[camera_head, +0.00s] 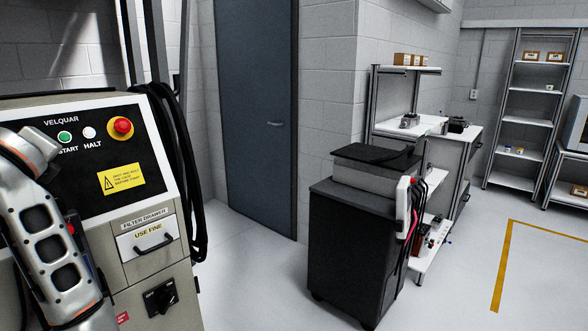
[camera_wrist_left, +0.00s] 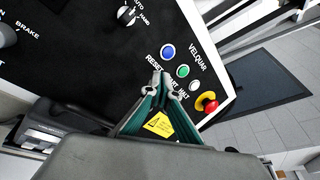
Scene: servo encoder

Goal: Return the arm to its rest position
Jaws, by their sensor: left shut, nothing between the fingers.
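My left arm (camera_head: 50,240) shows at the left edge of the head view, in front of the VELQUAR machine panel (camera_head: 85,185). My left gripper (camera_wrist_left: 161,85) is in the middle of the left wrist view. Its fingers are shut and empty, and they point toward the panel, near the blue RESET button (camera_wrist_left: 168,51) and the green START button (camera_wrist_left: 183,71). I cannot tell how far the fingertips are from the panel. The gripper does not clearly show in the head view. My right gripper is in neither view.
The panel has a red emergency knob (camera_head: 123,126) and a filter drawer (camera_head: 150,238). Black cables (camera_head: 178,160) hang at its right side. A dark cart (camera_head: 358,240) stands to the right, with a workbench (camera_head: 425,125) and shelves (camera_head: 525,115) behind. Open floor lies between machine and cart.

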